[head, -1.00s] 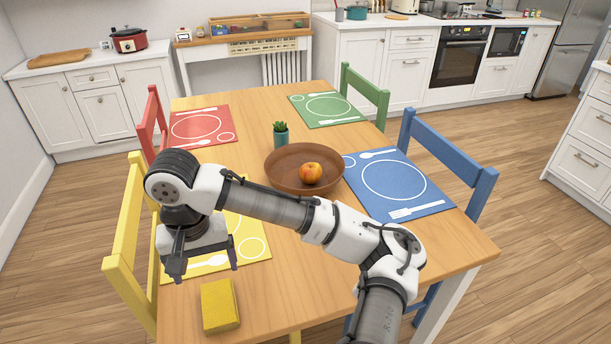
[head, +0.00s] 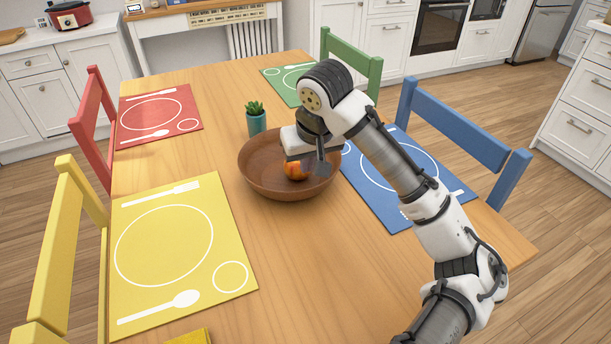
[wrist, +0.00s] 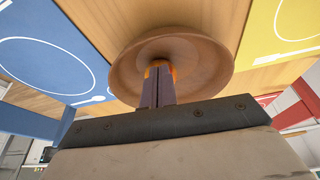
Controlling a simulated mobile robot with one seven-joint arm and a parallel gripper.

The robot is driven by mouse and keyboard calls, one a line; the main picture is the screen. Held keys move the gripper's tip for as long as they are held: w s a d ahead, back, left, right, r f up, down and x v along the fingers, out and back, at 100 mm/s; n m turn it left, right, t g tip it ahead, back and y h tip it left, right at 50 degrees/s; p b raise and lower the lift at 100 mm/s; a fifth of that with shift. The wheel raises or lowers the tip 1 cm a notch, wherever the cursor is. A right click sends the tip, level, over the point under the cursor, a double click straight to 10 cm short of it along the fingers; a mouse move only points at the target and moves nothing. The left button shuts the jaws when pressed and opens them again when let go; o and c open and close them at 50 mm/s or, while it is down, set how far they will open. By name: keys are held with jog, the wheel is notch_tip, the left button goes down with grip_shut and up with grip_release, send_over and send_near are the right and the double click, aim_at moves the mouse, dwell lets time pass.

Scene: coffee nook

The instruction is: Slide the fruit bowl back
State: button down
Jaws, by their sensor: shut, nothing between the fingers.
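The fruit bowl (head: 262,185) is a wide brown wooden bowl near the middle of the table. A red-orange apple (head: 296,170) lies in it, partly hidden by my gripper. My gripper (head: 316,172) is over the right part of the bowl, pointing down, with its fingers shut and empty. In the wrist view the bowl (wrist: 205,60) lies beyond the shut fingers (wrist: 158,72), which cover most of the apple. I cannot tell whether the fingertips touch the apple or the bowl.
A small potted succulent (head: 257,122) stands close behind the bowl. Yellow (head: 180,240), red (head: 158,115), blue (head: 385,205) and green (head: 280,84) placemats lie around it. A yellow block (head: 190,337) is at the front edge. Bare wood lies in front of the bowl.

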aim_at(303, 185)
jog(key=shift+w+d+f, duration=0.15)
jog(key=shift+f, duration=0.1)
jog(key=x, duration=0.9)
jog(key=shift+f, duration=0.15)
